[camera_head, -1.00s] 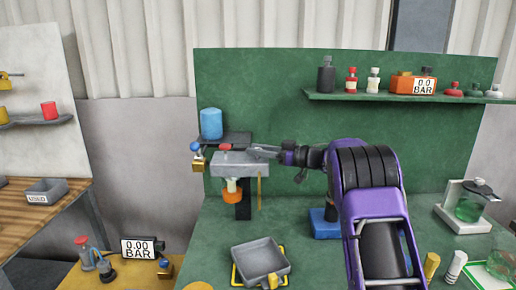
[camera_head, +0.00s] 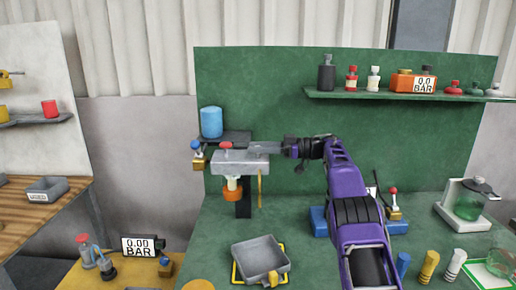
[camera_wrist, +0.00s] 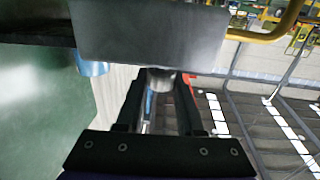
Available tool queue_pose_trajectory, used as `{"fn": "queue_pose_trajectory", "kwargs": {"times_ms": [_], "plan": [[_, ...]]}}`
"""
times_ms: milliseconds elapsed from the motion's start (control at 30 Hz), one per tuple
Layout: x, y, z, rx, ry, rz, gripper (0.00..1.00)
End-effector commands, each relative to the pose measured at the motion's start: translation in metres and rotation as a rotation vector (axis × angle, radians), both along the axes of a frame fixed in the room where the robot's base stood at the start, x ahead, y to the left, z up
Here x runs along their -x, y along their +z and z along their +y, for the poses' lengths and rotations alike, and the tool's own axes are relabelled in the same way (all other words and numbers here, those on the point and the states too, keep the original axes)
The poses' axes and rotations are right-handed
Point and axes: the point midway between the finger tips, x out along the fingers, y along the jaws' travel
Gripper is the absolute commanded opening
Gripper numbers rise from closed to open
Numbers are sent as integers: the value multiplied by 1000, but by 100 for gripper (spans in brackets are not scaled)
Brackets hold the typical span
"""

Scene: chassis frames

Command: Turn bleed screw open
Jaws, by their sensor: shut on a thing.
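A grey metal block (camera_head: 240,162) with a red-topped part (camera_head: 226,145) is mounted at the left of the green bench. My gripper (camera_head: 266,148) reaches in from the right and meets the block's right end. In the wrist view, the grey block (camera_wrist: 150,35) fills the upper middle. A short round metal piece (camera_wrist: 161,80), apparently the bleed screw, sticks out of it between the fingertips of my gripper (camera_wrist: 160,92). My gripper is shut on this piece. In the head view the screw is hidden by the fingers.
An orange-collared cylinder (camera_head: 233,192) and a thin yellow pipe (camera_head: 260,187) hang below the block. A blue cylinder (camera_head: 211,122) stands behind it. A grey tray (camera_head: 245,263) lies in front.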

Motion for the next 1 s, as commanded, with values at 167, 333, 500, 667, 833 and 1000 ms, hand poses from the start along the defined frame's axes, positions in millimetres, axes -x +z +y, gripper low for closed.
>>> {"fn": "queue_pose_trajectory", "kwargs": {"times_ms": [167, 333, 500, 667, 833, 1000], "plan": [[0, 5, -1, -4, 8, -8, 0], [1, 5, 0, -2, 17, -9, 0], [2, 4, 0, -1, 20, -8, 0], [2, 4, 0, 0, 20, -7, 0], [2, 3, 0, 1, 22, -6, 58], [2, 1, 0, 2, 24, -4, 66]]}}
